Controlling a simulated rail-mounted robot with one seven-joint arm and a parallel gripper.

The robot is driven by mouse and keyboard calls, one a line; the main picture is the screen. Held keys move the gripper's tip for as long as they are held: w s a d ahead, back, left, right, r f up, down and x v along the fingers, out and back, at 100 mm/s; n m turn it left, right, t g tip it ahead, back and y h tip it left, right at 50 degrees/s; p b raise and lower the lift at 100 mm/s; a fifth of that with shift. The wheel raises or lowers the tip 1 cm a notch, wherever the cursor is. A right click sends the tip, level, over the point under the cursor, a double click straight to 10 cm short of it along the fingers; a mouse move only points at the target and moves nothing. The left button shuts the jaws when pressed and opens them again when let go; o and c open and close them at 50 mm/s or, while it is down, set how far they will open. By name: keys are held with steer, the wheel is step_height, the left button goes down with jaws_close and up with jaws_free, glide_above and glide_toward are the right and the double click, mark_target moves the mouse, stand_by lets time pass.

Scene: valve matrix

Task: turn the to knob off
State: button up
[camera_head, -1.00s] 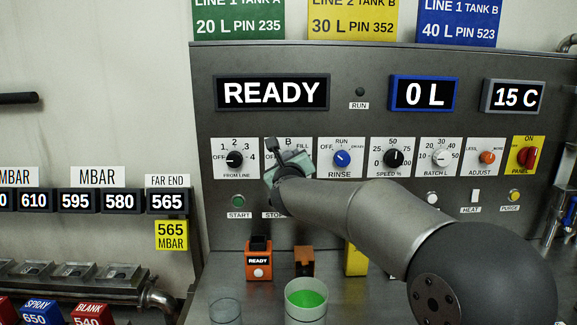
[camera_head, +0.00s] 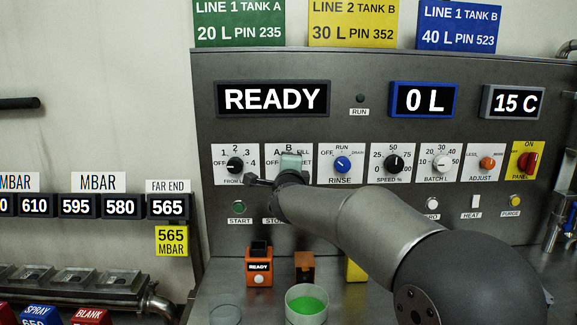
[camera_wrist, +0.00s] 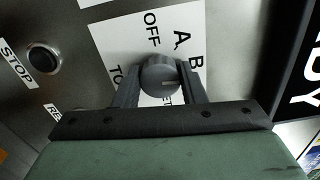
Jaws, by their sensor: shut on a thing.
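The TO knob (camera_wrist: 160,74) is a round grey knob with a light pointer line, on a white plate (camera_wrist: 118,38) marked OFF, A, B and RET. In the wrist view my gripper (camera_wrist: 158,84) has a finger on each side of the knob and is shut on it. The pointer line points right in that view, not at OFF, which is above the knob.
The FROM LINE knob (camera_head: 235,164) is close on the left, the blue RINSE knob (camera_head: 342,164) on the right. A STOP button (camera_wrist: 44,58) is near my gripper. Below stand an orange READY box (camera_head: 259,267) and a cup of green liquid (camera_head: 307,304).

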steer(key=n+p, duration=0.6)
steer(key=n, duration=1.2)
steer(key=shift+f+n, duration=0.1)
steer(key=shift+n, duration=0.3)
steer(key=shift+d, duration=0.1)
steer(key=o, duration=1)
steer(key=s+d+b, duration=0.1)
steer(key=s+b, duration=0.1)
steer(key=s, duration=1.5)
steer(key=shift+s+d, duration=0.2)
steer(key=shift+d, duration=0.1)
steer(key=shift+f+n, duration=0.1)
steer(key=shift+n, duration=0.2)
